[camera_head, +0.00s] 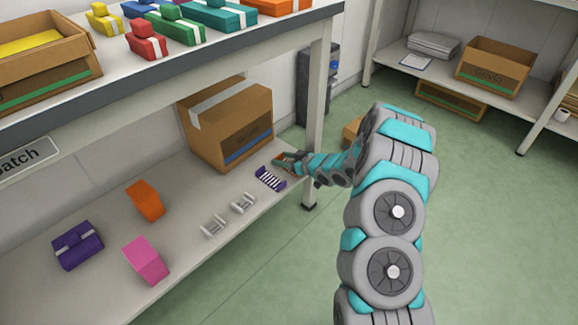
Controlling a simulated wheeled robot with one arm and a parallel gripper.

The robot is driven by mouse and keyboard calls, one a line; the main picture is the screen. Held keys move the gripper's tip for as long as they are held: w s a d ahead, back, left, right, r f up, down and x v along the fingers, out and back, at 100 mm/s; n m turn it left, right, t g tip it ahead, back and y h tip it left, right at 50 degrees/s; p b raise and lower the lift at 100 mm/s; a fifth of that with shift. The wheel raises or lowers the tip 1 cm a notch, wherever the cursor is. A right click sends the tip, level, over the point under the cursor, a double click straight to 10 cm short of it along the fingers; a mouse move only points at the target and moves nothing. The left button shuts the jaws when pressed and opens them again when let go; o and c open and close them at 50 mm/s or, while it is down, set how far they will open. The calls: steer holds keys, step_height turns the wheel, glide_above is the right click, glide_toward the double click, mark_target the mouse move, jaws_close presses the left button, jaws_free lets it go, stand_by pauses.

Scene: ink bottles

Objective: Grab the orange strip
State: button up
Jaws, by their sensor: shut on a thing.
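My gripper (286,160) is at the right end of the lower shelf, beside the large cardboard box. It is shut on a small orange piece (278,155), which looks like the orange strip. Only a bit of this piece shows, and the fingers hide the rest. I cannot tell whether it touches the shelf. A purple-and-white striped piece (270,178) lies on the shelf just in front of my gripper.
A shelf post (316,110) stands close to my arm. Green floor is open at right.

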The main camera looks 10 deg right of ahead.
steer(key=shift+c, duration=0.7)
steer(key=shift+r, duration=0.15)
